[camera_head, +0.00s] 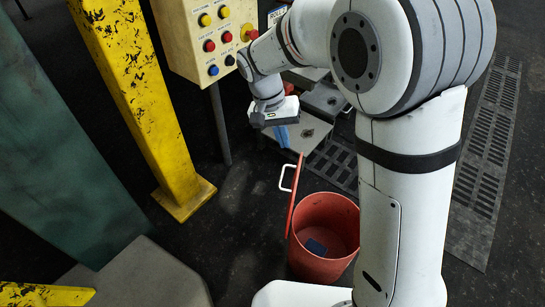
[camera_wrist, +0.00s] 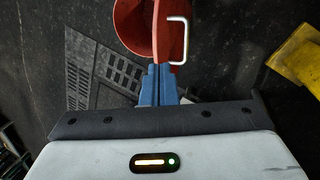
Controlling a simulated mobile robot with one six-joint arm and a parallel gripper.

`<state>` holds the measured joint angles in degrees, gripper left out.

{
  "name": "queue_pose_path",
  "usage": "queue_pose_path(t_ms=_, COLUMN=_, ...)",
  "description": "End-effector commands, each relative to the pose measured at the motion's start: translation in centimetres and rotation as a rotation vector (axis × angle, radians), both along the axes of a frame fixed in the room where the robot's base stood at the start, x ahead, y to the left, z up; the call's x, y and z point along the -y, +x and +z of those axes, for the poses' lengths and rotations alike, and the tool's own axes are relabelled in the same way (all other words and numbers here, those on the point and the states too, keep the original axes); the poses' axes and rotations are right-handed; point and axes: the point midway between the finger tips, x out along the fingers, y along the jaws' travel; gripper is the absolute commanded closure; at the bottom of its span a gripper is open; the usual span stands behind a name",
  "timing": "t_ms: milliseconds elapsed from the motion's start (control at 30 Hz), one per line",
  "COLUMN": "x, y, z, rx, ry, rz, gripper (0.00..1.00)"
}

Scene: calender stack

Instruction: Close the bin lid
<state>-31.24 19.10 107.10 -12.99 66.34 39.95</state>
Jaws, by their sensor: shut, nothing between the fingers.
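The red bin (camera_head: 325,240) stands on the dark floor, its mouth open to view. Its red lid (camera_head: 294,205) stands up nearly on edge at the left of the rim, seen as a thin strip, with a white handle (camera_head: 289,178) on its left face. My gripper (camera_head: 283,142) is above and beyond the lid's top edge, blue fingers pointing down. In the wrist view the fingers (camera_wrist: 158,68) are together and empty, close to the near end of the lid (camera_wrist: 167,35). The handle (camera_wrist: 184,40) is to their right, the bin (camera_wrist: 132,22) to their upper left. I cannot tell whether they touch the lid.
A small dark blue item (camera_head: 316,247) lies inside the bin. A yellow post (camera_head: 145,100) stands left, and a control panel (camera_head: 212,38) with coloured buttons is behind. Grey metal blocks (camera_head: 300,130) are behind my gripper. The floor left of the bin is clear.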

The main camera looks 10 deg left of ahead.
Motion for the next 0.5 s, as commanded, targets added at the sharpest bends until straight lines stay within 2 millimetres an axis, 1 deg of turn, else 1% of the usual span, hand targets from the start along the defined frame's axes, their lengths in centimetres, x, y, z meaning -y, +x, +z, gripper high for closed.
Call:
queue_pose_path(t_ms=33, x=-2.5, y=0.4, z=-1.8, rx=-0.003, ry=-0.031, rz=0.009, gripper=1.0)
queue_pose_path(t_ms=100, x=-5.2, y=0.8, z=-3.5, rx=0.005, ry=-0.071, rz=0.004, gripper=1.0)
queue_pose_path(t_ms=200, x=-8.3, y=0.9, z=-5.4, rx=0.022, ry=-0.115, rz=0.0, gripper=1.0)
queue_pose_path(t_ms=300, x=-10.3, y=0.8, z=-6.7, rx=0.034, ry=-0.144, rz=-0.005, gripper=1.0)
queue_pose_path(t_ms=333, x=-10.6, y=0.8, z=-6.9, rx=0.037, ry=-0.149, rz=-0.007, gripper=1.0)
queue_pose_path(t_ms=400, x=-11.2, y=0.7, z=-7.4, rx=0.043, ry=-0.158, rz=-0.008, gripper=1.0)
queue_pose_path(t_ms=500, x=-11.1, y=0.7, z=-8.2, rx=0.045, ry=-0.164, rz=-0.01, gripper=1.0)
